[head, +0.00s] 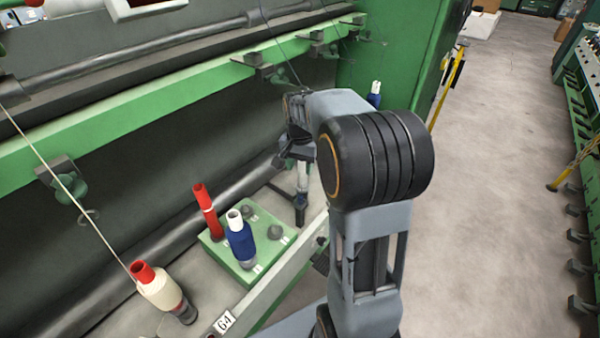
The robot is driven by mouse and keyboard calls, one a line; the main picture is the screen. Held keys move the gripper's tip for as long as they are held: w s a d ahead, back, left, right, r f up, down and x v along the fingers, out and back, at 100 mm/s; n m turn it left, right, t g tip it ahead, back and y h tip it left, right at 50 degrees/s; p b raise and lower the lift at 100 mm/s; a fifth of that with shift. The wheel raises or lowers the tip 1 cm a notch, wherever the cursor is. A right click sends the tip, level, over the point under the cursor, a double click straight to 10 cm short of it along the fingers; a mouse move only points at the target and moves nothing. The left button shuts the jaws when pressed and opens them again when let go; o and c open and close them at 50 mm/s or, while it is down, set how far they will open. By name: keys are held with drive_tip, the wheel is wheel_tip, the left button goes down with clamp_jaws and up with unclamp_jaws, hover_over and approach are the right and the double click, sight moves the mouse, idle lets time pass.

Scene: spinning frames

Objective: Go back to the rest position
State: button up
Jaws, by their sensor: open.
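My arm reaches forward from the lower middle, bends at a large dark joint and extends away toward the machine. My gripper (290,160) is at its far end, small and partly hidden by my own arm links. It is open, over the machine's rail area to the right of a green block. A pale upright piece (302,178) with a dark base shows just below it; I cannot tell whether they touch. The green block (219,250) carries a bare red tube (206,208) and a blue bobbin (241,240) with a white top, plus grey knobs.
A cream bobbin (160,290) with a red top stands at the lower left, with a thread running up-left from it. A "64" label (224,321) is on the front rail. A green beam (150,104) crosses above. Another blue bobbin (375,95) stands behind my arm. The right aisle (500,150) is clear.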

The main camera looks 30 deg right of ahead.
drive_tip(key=shift+r, duration=0.3)
drive_tip(key=s+a+r+n+t+p, duration=0.1)
drive_tip(key=s+a+r+n+p, duration=0.3)
drive_tip(key=s, duration=0.4)
drive_tip(key=s+a+r+n+t+p, duration=0.2)
drive_tip(key=s+a+r+n+p, duration=0.2)
drive_tip(key=s, duration=0.4)
drive_tip(key=shift+a+r+n+t+p, duration=0.3)
drive_tip(key=shift+a+r+n, duration=0.5)
drive_tip(key=shift+a+r, duration=0.35)
drive_tip(key=shift+a+f, duration=0.1)
